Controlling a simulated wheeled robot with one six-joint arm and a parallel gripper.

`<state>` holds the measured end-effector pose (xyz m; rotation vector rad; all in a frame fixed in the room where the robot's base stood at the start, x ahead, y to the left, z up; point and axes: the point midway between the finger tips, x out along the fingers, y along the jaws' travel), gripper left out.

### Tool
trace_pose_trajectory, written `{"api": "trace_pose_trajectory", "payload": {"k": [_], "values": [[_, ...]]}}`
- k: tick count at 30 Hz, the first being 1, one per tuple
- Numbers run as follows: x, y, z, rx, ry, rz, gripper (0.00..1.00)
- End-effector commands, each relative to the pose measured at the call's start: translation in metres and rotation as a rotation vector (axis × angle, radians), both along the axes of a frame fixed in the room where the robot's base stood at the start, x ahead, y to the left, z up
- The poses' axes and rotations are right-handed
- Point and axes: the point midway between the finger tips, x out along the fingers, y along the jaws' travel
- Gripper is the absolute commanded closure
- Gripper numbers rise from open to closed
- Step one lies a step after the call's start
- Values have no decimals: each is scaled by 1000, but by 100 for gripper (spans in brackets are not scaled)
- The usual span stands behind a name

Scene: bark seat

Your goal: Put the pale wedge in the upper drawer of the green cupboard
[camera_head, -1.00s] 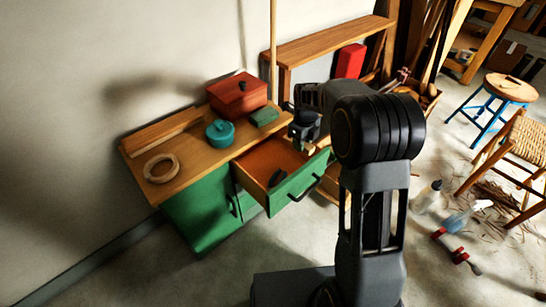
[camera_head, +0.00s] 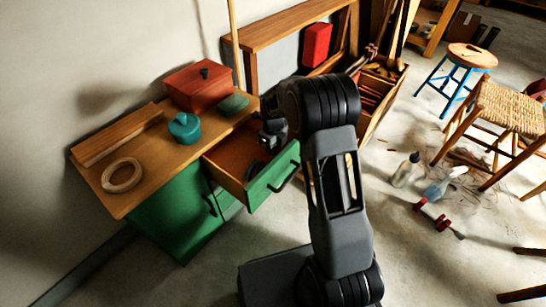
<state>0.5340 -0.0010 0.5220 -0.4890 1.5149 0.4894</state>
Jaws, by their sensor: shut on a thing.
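The green cupboard (camera_head: 180,212) stands against the wall with a wooden top. Its upper drawer (camera_head: 268,186) is pulled out and open at the top, with a green front and a dark handle. My gripper (camera_head: 268,141) is over the back right part of the drawer, low and close to its inside. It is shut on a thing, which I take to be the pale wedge. The wedge itself is hidden behind the gripper and arm. A dark curved item (camera_head: 254,170) lies in the drawer near its front.
On the cupboard top are a red box (camera_head: 198,88), a teal pot (camera_head: 184,128), a green block (camera_head: 234,103), a wooden ring (camera_head: 122,175) and a wooden strip (camera_head: 116,135). A wooden shelf with a red block (camera_head: 317,44) stands behind.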

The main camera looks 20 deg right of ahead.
Motion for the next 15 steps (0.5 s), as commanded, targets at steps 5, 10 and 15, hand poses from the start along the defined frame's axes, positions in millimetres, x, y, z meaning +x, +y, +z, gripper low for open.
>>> {"api": "trace_pose_trajectory", "payload": {"k": [5, 10, 15], "values": [[-1, 1, -12, 0, 2, 2, 95], [-1, 1, -37, 0, 4, 3, 95], [0, 1, -46, 0, 0, 3, 95]]}}
